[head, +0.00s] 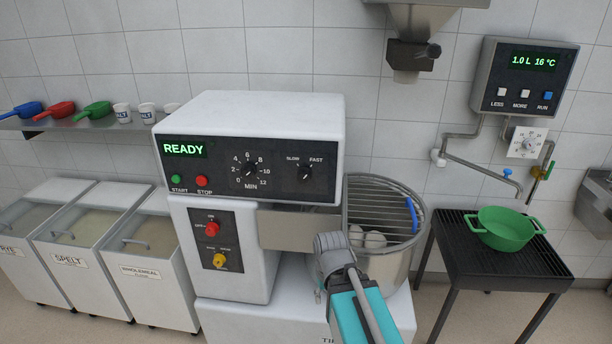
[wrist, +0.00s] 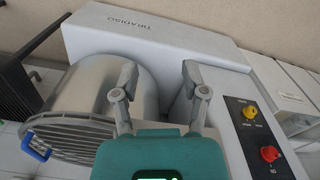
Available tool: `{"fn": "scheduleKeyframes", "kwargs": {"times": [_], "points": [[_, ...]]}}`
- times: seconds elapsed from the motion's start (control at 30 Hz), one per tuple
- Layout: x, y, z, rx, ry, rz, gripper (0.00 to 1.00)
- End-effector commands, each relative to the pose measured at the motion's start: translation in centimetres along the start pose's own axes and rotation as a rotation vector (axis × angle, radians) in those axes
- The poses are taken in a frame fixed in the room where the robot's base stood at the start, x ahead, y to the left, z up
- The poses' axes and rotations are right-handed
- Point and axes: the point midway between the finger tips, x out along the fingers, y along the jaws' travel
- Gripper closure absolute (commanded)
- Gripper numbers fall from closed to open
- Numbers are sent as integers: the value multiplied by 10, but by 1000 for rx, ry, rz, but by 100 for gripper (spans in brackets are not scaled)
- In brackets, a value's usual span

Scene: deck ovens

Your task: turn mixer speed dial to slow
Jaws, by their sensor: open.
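The mixer's speed dial (head: 306,173) is a small black knob on the dark front panel (head: 270,170), with SLOW marked at its upper left and FAST at its upper right. Its pointer is too small to read surely. The mixer (head: 250,110) is a white box with a lit READY display. My gripper (wrist: 159,72) is open, with nothing between its fingers. It is in front of the mixer, below and apart from the dial, by the bowl and lower housing. The dial is out of the wrist view. In the head view I cannot make out the fingertips clearly.
A timer dial (head: 250,170), a green start button (head: 176,180) and a red stop button (head: 202,181) share the panel. Red (head: 212,228) and yellow (head: 219,260) knobs sit below. The steel bowl (head: 375,265) with its wire guard (head: 395,205) stands at the right.

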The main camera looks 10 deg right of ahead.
Motion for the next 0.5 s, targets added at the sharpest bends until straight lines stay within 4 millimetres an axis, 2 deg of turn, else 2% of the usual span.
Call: {"fn": "scheduleKeyframes", "kwargs": {"times": [0.23,0.4,0.43,0.5], "points": [[0,0,0,0,0,0,43],[0,1,-1,8,7,11,11],[0,2,-2,12,11,17,7],[-1,4,-5,27,25,41,7]]}}
